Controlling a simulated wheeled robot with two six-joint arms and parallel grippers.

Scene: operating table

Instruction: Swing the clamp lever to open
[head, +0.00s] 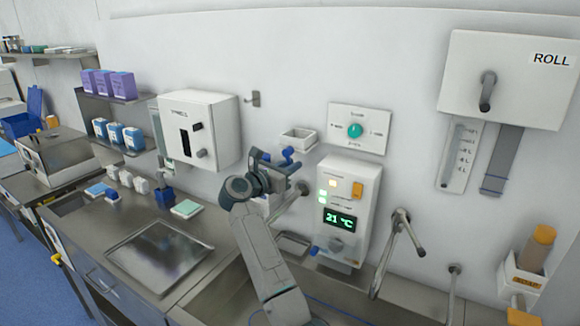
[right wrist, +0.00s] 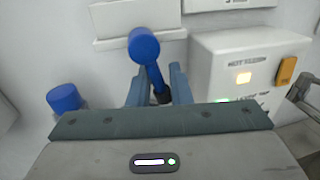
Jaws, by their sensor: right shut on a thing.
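The clamp lever, a dark stem with a round blue knob, shows in the right wrist view (right wrist: 143,46), its stem running down between my fingers. In the head view its blue knob (head: 287,153) sits at the wall, just above my right gripper (head: 283,167). My right gripper is shut on the lever's stem below the knob; its fingers also show in the right wrist view (right wrist: 158,85). The lever's lower end and pivot are hidden behind the gripper. A second blue knob (right wrist: 64,98) stands left of the fingers. My left gripper is not in view.
A white unit with a green display (head: 343,205) is close on the right of the gripper. A small white tray (head: 298,138) is on the wall just above. A steel tap (head: 400,240) stands further right. A metal tray (head: 158,250) lies on the counter at left.

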